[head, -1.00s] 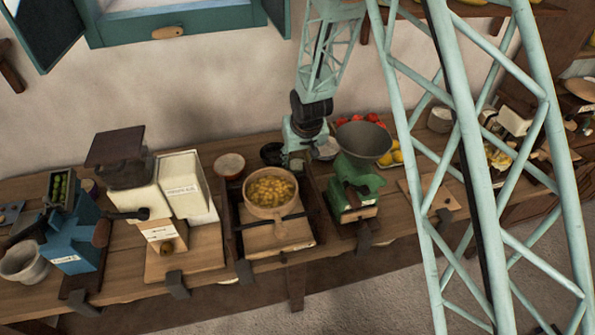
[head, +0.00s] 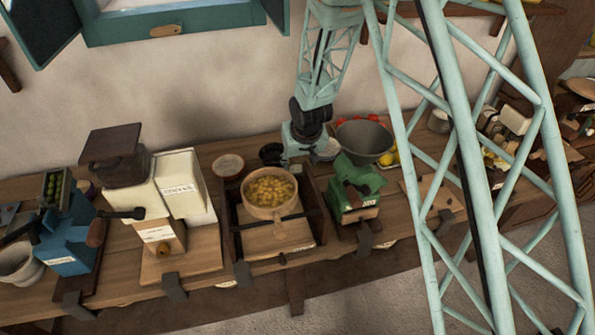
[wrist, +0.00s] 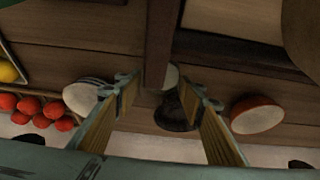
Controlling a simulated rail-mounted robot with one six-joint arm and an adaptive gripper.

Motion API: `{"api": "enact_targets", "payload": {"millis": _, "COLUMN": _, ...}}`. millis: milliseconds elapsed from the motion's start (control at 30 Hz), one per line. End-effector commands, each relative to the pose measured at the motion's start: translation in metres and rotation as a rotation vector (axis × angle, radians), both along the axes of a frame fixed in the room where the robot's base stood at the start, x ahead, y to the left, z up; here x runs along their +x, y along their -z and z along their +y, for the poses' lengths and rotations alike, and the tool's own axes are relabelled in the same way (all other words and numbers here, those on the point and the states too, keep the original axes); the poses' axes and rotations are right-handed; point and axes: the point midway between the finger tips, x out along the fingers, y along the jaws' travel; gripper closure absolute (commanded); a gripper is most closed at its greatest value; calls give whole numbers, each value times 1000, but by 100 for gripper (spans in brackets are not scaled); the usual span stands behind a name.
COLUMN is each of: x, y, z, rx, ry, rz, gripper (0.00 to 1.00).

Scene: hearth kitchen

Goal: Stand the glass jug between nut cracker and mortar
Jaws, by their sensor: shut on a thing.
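My gripper (head: 298,160) is low over the back of the worktop, behind the pan. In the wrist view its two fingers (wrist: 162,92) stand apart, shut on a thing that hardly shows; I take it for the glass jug. A pale round patch (wrist: 171,75) between the fingertips may be part of it. A dark round vessel, perhaps the mortar (wrist: 178,112), stands just beyond the fingers; it also shows left of my gripper in the head view (head: 271,153). I cannot pick out the nut cracker for certain.
A red-rimmed bowl (wrist: 257,114) and a striped bowl (wrist: 88,94) stand to either side. Tomatoes (wrist: 42,110) lie beyond the striped bowl. In front are a pan of yellow pieces (head: 270,193) and a green machine (head: 354,187). A cream mill (head: 180,185) stands left.

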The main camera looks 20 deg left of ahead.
Motion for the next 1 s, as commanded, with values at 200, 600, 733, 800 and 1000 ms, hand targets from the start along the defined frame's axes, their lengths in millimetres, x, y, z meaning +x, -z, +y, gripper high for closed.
{"api": "enact_targets", "payload": {"millis": 200, "x": 0, "y": 15, "z": 0, "rx": 0, "ry": -1, "rz": 0, "gripper": 78}}
{"api": "enact_targets", "payload": {"millis": 600, "x": 0, "y": 17, "z": 0, "rx": 1, "ry": 0, "rz": -1, "gripper": 78}}
{"api": "enact_targets", "payload": {"millis": 733, "x": 0, "y": 18, "z": 0, "rx": 1, "ry": 0, "rz": -1, "gripper": 78}}
{"api": "enact_targets", "payload": {"millis": 800, "x": 0, "y": 19, "z": 0, "rx": 1, "ry": 0, "rz": -1, "gripper": 78}}
{"api": "enact_targets", "payload": {"millis": 1000, "x": 0, "y": 20, "z": 0, "rx": 0, "ry": 0, "rz": 0, "gripper": 54}}
